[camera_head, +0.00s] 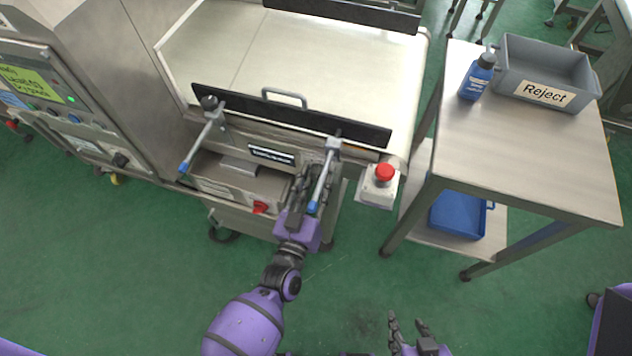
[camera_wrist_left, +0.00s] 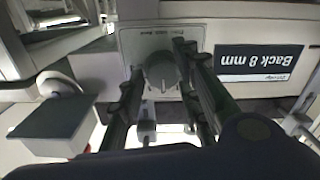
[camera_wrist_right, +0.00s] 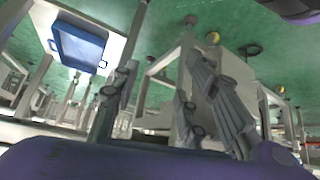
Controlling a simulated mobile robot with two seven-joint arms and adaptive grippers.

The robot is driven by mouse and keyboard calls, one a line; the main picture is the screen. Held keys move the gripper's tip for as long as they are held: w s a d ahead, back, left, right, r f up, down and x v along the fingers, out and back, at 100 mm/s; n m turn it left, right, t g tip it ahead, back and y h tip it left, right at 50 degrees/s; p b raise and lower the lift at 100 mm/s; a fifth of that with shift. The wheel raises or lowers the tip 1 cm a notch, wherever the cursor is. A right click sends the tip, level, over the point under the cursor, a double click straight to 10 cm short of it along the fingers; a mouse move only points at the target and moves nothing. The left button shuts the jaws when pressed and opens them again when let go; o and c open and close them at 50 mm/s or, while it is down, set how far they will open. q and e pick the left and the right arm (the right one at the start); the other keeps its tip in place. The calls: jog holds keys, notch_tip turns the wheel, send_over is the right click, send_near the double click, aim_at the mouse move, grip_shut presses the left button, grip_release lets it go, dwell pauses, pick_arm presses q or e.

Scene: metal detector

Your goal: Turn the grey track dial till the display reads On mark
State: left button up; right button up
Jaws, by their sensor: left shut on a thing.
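The grey track dial (camera_wrist_left: 160,72) sits on a light plate at the front of the conveyor in the left wrist view. My left gripper (camera_wrist_left: 158,60) has a finger on each side of it and is shut on it. In the head view my left gripper (camera_head: 308,172) hides the dial.
A steel table (camera_head: 530,150) holds a blue bottle (camera_head: 477,77) and a Reject bin (camera_head: 546,72). Green floor in front is clear.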

pick_arm(q)
jog(key=shift+r+n+b, duration=0.2)
jog(key=shift+n+b, duration=0.4)
jog(key=shift+n, duration=2.25)
jog(key=shift+r+n+b, duration=0.2)
jog(key=shift+n+b, duration=0.35)
jog(key=shift+n, duration=2.3)
jog(key=shift+w, duration=0.1)
jog(key=shift+r, duration=0.1)
jog(key=o, duration=1)
jog(key=shift+c, duration=0.2)
jog(key=shift+o, duration=0.6)
jog(key=shift+a+f, duration=0.1)
jog(key=shift+f, duration=0.1)
